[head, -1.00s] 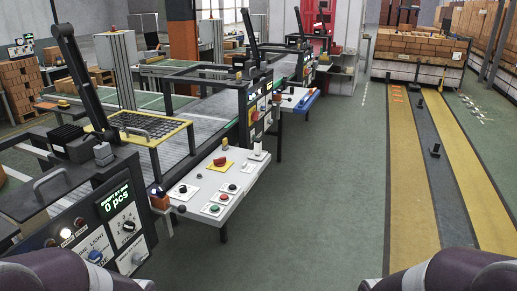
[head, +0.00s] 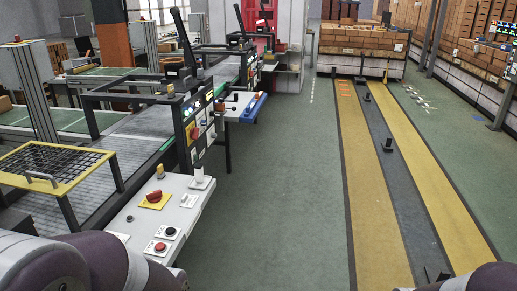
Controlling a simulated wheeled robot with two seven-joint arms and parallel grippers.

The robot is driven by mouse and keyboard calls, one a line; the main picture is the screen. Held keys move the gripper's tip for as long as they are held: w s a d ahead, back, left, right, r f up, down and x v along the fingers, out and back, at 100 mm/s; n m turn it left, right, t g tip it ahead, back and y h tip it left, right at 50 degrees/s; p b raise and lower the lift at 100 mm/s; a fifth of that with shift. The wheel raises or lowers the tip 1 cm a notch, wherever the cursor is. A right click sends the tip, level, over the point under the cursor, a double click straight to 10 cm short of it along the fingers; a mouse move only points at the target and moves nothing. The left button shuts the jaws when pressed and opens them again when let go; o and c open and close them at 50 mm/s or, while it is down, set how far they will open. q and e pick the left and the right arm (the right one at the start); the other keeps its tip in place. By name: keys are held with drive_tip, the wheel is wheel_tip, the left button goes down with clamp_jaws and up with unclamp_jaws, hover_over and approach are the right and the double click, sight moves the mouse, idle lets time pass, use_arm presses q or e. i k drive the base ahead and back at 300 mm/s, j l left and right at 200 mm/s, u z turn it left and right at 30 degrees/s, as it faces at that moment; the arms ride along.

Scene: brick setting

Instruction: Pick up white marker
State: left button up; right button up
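I cannot make out a white marker in the head view; anything that small is hard to tell at this distance. A small white upright piece (head: 199,174) stands at the far end of a white control panel (head: 184,190), but I cannot tell what it is. Neither of my grippers is in view. Only parts of my own arms show at the bottom corners.
The panel carries a red knob on a yellow plate (head: 154,199) and several buttons. A conveyor (head: 121,147) with a yellow-framed mesh guard (head: 62,187) runs along the left. Green floor (head: 285,200) is clear ahead. A brick-loaded pallet (head: 362,42) stands at the back.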

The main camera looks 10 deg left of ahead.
sight(198, 167)
drive_tip(key=i+l, duration=0.15)
drive_tip(key=i, duration=0.65)
drive_tip(key=i+l, duration=0.15)
drive_tip(key=i, duration=0.65)
drive_tip(key=i+u, duration=0.25)
drive_tip(key=u, duration=0.2)
drive_tip(key=i+l+u, duration=0.1)
drive_tip(key=i+u, duration=0.15)
drive_tip(key=u, duration=0.2)
drive_tip(key=i+l+u, duration=0.2)
drive_tip(key=u, duration=0.25)
drive_tip(key=i+l+u, duration=0.2)
drive_tip(key=u, duration=0.25)
drive_tip(key=i+l+u, duration=0.1)
drive_tip(key=l+u, duration=0.25)
drive_tip(key=u, duration=0.15)
drive_tip(key=i+l+u, duration=0.15)
drive_tip(key=u, duration=0.2)
drive_tip(key=l+u, duration=0.35)
drive_tip(key=i+l+u, duration=0.1)
drive_tip(key=l+u, duration=0.3)
